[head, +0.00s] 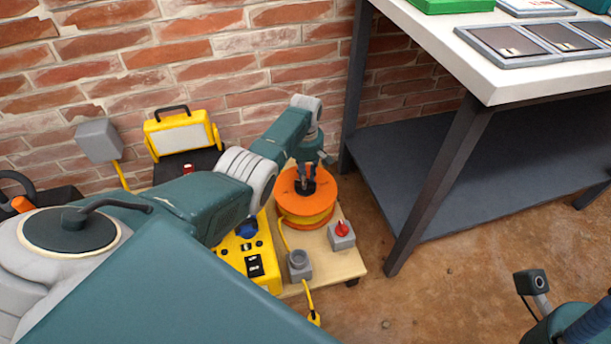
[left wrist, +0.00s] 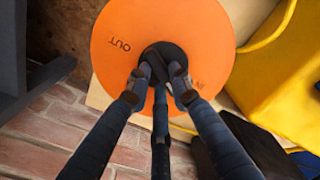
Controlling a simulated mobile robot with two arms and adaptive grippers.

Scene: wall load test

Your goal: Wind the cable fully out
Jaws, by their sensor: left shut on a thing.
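The cable reel (head: 322,202) has an orange top disc and stands on a wheeled wooden board (head: 345,268). Yellow cable (head: 312,219) shows wound under the disc. In the left wrist view the disc (left wrist: 115,75) carries the word OUT on the left and another marking, partly hidden by a finger, on the right. My left gripper (head: 305,184) comes down on the reel's centre; its fingers (left wrist: 159,76) are shut on the dark hub knob (left wrist: 165,52). My right gripper is not in view.
A grey box with a red switch (head: 341,234) and a grey socket (head: 299,264) sit on the board beside a yellow power box (head: 262,284). A yellow work lamp (head: 181,132) stands by the brick wall. A workbench (head: 497,88) stands right; floor in front is mostly clear.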

